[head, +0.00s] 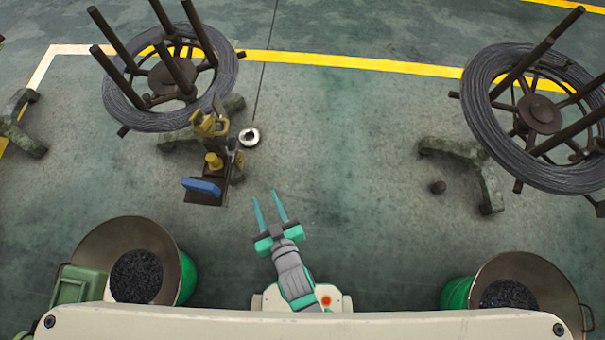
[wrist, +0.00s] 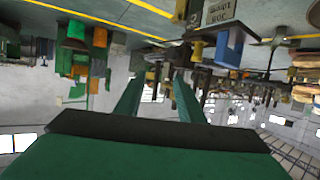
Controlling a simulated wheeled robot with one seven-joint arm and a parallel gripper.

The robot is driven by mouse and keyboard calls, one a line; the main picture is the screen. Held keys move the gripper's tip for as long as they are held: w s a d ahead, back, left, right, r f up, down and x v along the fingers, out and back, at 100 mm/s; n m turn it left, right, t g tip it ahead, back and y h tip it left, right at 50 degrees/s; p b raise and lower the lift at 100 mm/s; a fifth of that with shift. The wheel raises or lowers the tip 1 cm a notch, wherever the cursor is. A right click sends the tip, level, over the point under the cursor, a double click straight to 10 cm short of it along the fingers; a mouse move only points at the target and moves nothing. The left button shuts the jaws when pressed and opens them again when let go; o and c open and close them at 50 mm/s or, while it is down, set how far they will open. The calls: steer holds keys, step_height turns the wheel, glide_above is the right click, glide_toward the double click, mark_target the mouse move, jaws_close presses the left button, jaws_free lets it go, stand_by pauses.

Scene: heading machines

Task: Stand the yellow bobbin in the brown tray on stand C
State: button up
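My gripper (head: 265,196) is open and empty, its two teal fingers pointing away from my body over bare floor. The fingers also show apart in the wrist view (wrist: 152,90). A small yellow piece that looks like the bobbin (head: 214,163) stands upright on a dark brown stand (head: 222,196), ahead and left of my gripper and apart from it. A blue piece (head: 202,187) is at that stand's near side; a blue bracket-like shape also shows in the wrist view (wrist: 229,47). I cannot make out the brown tray or which stand is C.
A larger yellow-brown piece (head: 209,125) is behind the bobbin. A white ring-like object (head: 249,137) lies beside it. Wire-coil reels stand at back left (head: 112,110) and right (head: 478,115). Round bins sit near left (head: 103,247) and right (head: 560,277).

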steer(key=s+d+r+m+t+h, duration=0.2)
steer(key=s+d+r+m+h, duration=0.3)
steer(key=s+d+r, duration=0.6)
steer(key=shift+s+r+h, duration=0.4)
steer(key=shift+s+r, duration=0.1)
steer(key=shift+s, duration=0.35)
steer(key=shift+s+a, duration=0.1)
